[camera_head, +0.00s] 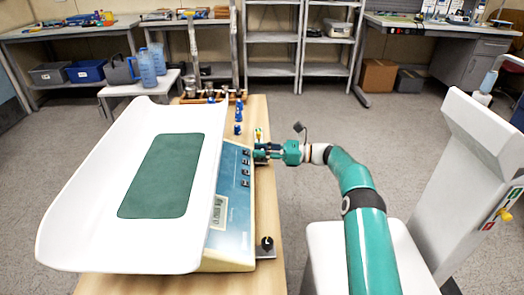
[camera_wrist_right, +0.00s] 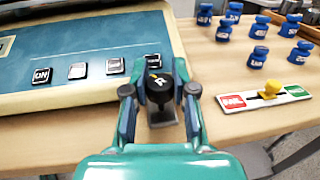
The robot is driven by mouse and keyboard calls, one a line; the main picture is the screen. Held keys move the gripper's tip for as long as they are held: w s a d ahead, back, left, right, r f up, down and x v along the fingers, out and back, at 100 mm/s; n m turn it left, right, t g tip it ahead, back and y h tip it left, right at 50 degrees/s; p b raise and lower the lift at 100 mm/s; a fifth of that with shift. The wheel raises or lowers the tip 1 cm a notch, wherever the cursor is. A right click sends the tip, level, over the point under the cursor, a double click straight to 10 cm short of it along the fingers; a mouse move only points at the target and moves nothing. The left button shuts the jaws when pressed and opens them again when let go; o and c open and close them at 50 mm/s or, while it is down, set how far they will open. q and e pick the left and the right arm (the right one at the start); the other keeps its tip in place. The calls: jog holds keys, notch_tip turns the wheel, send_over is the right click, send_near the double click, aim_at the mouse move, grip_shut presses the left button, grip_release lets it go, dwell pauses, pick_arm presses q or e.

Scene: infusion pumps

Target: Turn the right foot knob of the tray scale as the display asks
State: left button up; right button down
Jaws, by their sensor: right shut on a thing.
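The tray scale has a long white tray (camera_head: 85,190) with a green mat (camera_head: 162,175) and a blue front panel (camera_head: 232,218). Its display (camera_head: 218,211) is lit, but too small to read. The right foot knob (camera_wrist_right: 159,86) is black with a pale pointer mark, at the right end of the panel in the wrist view. My right gripper (camera_wrist_right: 160,98) is shut on this knob, one finger on each side; it also shows in the head view (camera_head: 262,152). Another black foot knob (camera_head: 266,244) stands at the scale's near end. My left gripper is out of view.
Several blue weights (camera_wrist_right: 259,57) stand on the wooden table (camera_wrist_right: 235,140), near a red-green strip with a yellow slider (camera_wrist_right: 297,87). Panel buttons (camera_wrist_right: 78,71) lie close left of my gripper. A white chair-like unit (camera_head: 470,160) stands at the right.

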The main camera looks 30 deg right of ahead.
jog(key=shift+d, duration=0.1)
jog(key=c, duration=1.2)
grip_release()
jog(key=v, duration=1.2)
